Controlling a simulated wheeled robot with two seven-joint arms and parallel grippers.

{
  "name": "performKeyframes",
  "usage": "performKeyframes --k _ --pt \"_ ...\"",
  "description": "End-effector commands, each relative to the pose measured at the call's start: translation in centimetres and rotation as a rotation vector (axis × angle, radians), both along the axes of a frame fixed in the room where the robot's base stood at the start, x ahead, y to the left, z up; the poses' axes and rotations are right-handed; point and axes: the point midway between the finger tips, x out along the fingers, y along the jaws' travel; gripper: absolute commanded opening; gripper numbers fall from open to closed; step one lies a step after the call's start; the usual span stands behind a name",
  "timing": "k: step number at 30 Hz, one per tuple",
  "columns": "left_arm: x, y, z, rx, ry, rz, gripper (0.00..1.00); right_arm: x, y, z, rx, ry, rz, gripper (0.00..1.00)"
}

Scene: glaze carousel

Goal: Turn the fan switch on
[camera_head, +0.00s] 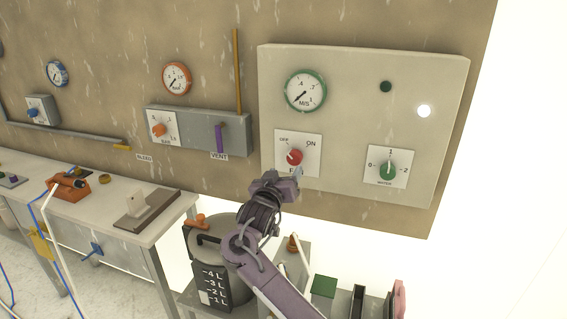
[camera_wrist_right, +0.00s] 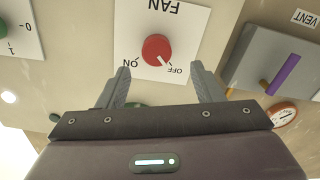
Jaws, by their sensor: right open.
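The fan switch is a red round knob (camera_head: 295,157) on a white plate marked OFF and ON, low on the left of the pale wall panel. Its white pointer is turned toward OFF. The knob shows upside down in the right wrist view (camera_wrist_right: 157,50), below the word FAN, with its pointer at OFF. My right gripper (camera_head: 297,174) is just below the knob in the head view and covers part of the FAN label. In the wrist view its two fingers (camera_wrist_right: 160,72) are apart and empty, with the knob ahead between them. My left gripper is not in view.
The panel (camera_head: 345,150) also carries a green-rimmed gauge (camera_head: 305,91), a green rotary knob (camera_head: 388,171), a dark lamp (camera_head: 386,87) and a lit white lamp (camera_head: 424,111). A grey box with a purple vent lever (camera_head: 219,139) is left. A pot (camera_head: 212,235) stands below.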

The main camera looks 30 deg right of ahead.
Motion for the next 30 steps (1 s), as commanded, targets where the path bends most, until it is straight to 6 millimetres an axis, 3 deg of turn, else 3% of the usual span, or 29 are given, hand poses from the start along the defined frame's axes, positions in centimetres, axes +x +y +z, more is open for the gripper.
performKeyframes --k 6,16,28,30 --pt "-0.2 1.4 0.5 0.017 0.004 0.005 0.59 1.1 -1.8 0.9 -0.009 -0.01 -0.018 0.6" --pt "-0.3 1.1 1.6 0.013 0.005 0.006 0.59 4.3 -5.4 0.8 -0.007 -0.01 -0.016 0.6" --pt "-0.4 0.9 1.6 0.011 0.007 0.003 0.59 4.9 -6.1 0.5 -0.004 -0.01 -0.014 0.6" --pt "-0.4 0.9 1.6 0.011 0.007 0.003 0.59 4.9 -6.1 0.5 -0.004 -0.01 -0.014 0.53"
